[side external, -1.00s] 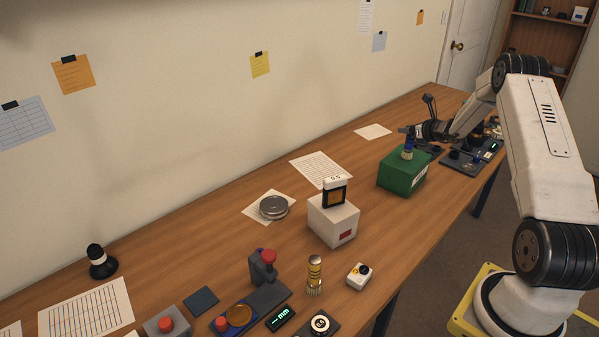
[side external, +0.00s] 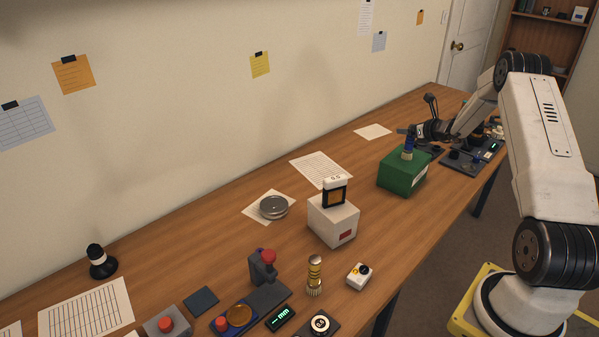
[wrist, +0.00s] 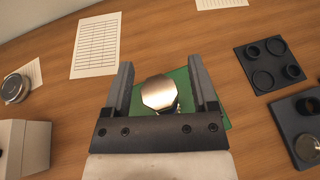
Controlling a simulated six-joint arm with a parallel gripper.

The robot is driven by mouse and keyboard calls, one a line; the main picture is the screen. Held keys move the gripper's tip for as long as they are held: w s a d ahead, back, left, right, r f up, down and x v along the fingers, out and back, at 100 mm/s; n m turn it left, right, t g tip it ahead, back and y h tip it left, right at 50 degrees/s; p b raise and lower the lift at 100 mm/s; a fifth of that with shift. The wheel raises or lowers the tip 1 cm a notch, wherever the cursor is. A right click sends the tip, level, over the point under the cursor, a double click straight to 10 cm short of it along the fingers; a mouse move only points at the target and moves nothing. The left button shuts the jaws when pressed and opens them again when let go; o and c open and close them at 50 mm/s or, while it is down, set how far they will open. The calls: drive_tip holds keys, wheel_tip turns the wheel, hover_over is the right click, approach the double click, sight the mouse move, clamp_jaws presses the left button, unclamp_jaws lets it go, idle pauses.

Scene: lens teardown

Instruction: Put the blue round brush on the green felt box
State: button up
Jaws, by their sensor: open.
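The blue round brush (side external: 408,143) stands upright on top of the green felt box (side external: 401,177), with its pale lower end against the lid. In the wrist view, a shiny metal end (wrist: 160,92), apparently the brush's top, shows over the green box (wrist: 180,78). My gripper (wrist: 161,76) is open, with one finger on each side of that metal end and visible gaps between. In the side view my gripper (side external: 403,131) is beside the brush's upper part, small and dark. Whether anything touches there cannot be told.
Dark trays (wrist: 272,66) with rings and small parts lie close to the box's right. A white box (side external: 333,222) with a framed display on top stands to its left.

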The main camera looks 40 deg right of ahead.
drive_tip(key=v, duration=0.7)
drive_tip(key=shift+a+f, duration=0.1)
idle(0.5)
drive_tip(key=w+a+n+g+y, duration=0.2)
drive_tip(key=a+n+g+y, duration=0.4)
drive_tip(key=a+n, duration=1.6)
drive_tip(key=s+a+n+g+h, duration=0.1)
drive_tip(key=s+a+n+g, duration=0.1)
drive_tip(key=s+a+n, duration=0.4)
drive_tip(key=s+a+n+g+h, duration=0.2)
drive_tip(key=s+a+n, duration=0.5)
drive_tip(key=a, duration=1)
drive_tip(key=n, duration=0.3)
drive_tip(key=shift+s+a+r+n, duration=0.2)
drive_tip(key=shift+a+n, duration=0.1)
drive_tip(key=shift+a, duration=0.05)
